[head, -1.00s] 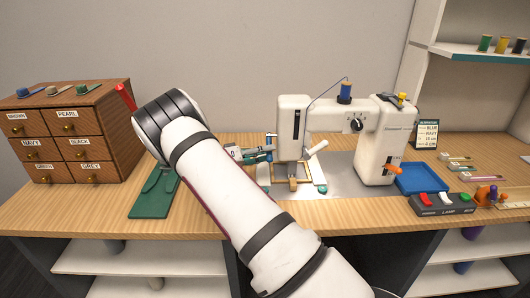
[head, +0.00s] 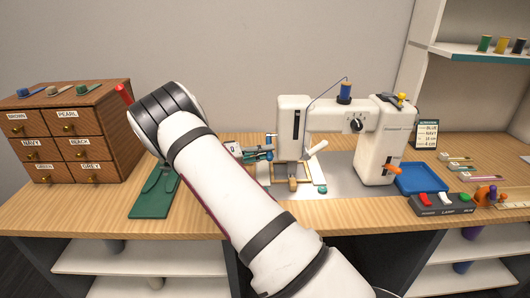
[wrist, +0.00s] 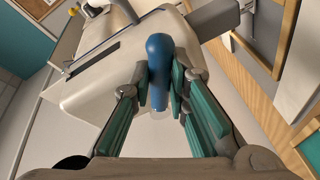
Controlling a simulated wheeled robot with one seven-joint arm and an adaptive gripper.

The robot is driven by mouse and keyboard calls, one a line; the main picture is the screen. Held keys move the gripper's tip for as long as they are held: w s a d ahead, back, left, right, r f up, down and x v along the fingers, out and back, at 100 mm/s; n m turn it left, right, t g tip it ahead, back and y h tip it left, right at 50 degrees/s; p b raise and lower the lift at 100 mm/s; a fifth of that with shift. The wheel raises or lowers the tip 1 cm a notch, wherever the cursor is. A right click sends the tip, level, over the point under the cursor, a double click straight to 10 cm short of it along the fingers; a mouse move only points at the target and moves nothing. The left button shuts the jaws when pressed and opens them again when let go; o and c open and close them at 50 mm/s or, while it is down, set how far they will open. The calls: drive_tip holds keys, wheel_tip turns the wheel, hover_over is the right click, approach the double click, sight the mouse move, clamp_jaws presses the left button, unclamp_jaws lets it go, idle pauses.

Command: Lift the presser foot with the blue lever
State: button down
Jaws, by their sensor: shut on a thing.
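The white sewing machine (head: 292,128) stands on the table in the head view, and its head also fills the upper left of the wrist view (wrist: 95,80). The blue lever (wrist: 159,62) shows in the wrist view, between the teal fingers of my gripper (wrist: 162,92). The fingers are shut on it from both sides.
A brown drawer cabinet (head: 65,135) and a green mat (head: 153,199) are on the left. A blue tray (head: 421,178) and a switch box (head: 440,204) are on the right. A teal button (head: 322,189) lies near the hoop.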

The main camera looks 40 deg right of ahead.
sight(265, 137)
wheel_tip(265, 137, up, 5)
drive_tip(key=n+y, duration=0.1)
drive_tip(key=n, duration=0.3)
drive_tip(key=n+g+y+b, duration=0.1)
drive_tip(key=n+y, duration=0.1)
drive_tip(key=n, duration=0.1)
drive_tip(key=shift+w+n, duration=0.1)
drive_tip(key=shift+n, duration=0.3)
drive_tip(key=shift+w+d+r+n+g+y+b, duration=0.2)
drive_tip(key=shift+r+n+g+y+b, duration=0.35)
drive_tip(key=shift+n, duration=0.45)
drive_tip(key=shift+w+r, duration=0.1)
drive_tip(key=c, duration=1.5)
unclamp_jaws()
drive_tip(key=shift+c, duration=0.2)
drive_tip(key=v, duration=1.2)
